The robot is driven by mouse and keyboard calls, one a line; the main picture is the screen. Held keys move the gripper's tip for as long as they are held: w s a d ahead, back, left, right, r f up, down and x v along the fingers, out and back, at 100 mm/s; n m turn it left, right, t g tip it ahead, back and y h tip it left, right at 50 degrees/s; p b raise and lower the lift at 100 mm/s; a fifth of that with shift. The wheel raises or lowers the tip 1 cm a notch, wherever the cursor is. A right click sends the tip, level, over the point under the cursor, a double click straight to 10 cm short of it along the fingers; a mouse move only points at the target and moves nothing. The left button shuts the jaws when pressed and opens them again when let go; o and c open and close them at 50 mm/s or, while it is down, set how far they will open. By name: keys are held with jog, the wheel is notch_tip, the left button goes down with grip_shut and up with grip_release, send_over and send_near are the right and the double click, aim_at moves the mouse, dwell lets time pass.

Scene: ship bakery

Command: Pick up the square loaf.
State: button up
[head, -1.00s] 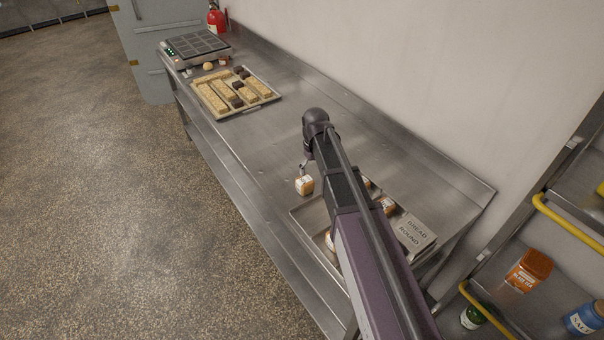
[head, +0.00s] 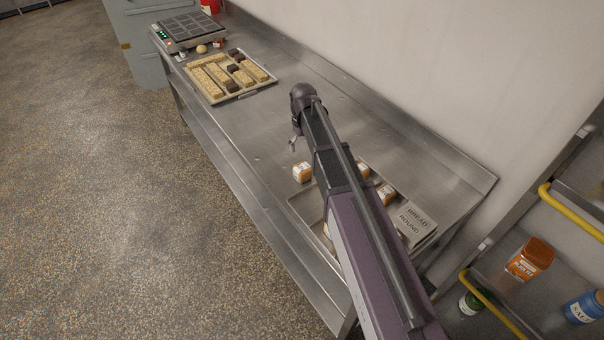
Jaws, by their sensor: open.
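A small square loaf (head: 302,172), pale-sided with an orange-brown top, sits on the steel bench just beyond the far-left corner of a metal tray (head: 297,204). My gripper (head: 293,146) is open and empty. It is above and a little left of this loaf in the picture, with a visible gap between them. Similar small loaves show beside my arm, one of them on the right (head: 386,194). My arm hides much of the tray and part of what it holds.
A sign reading "BREAD ROUND" (head: 411,224) stands at the tray's right. A baking tray of bars (head: 256,91) and a scale-like appliance (head: 187,29) lie at the far end. The wall runs along the right. The bench between the trays is clear.

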aim_at(302, 166)
jog(key=shift+f+b, duration=3.75)
jog(key=shift+f, duration=0.2)
jog(key=shift+f, duration=0.1)
jog(key=shift+w+a+f+b, duration=0.1)
jog(key=shift+f+b, duration=1.15)
jog(key=shift+b, duration=0.05)
jog(key=shift+w+f+b, duration=0.1)
jog(key=shift+f+b, duration=1.15)
jog(key=shift+b, duration=0.05)
jog(key=c, duration=1)
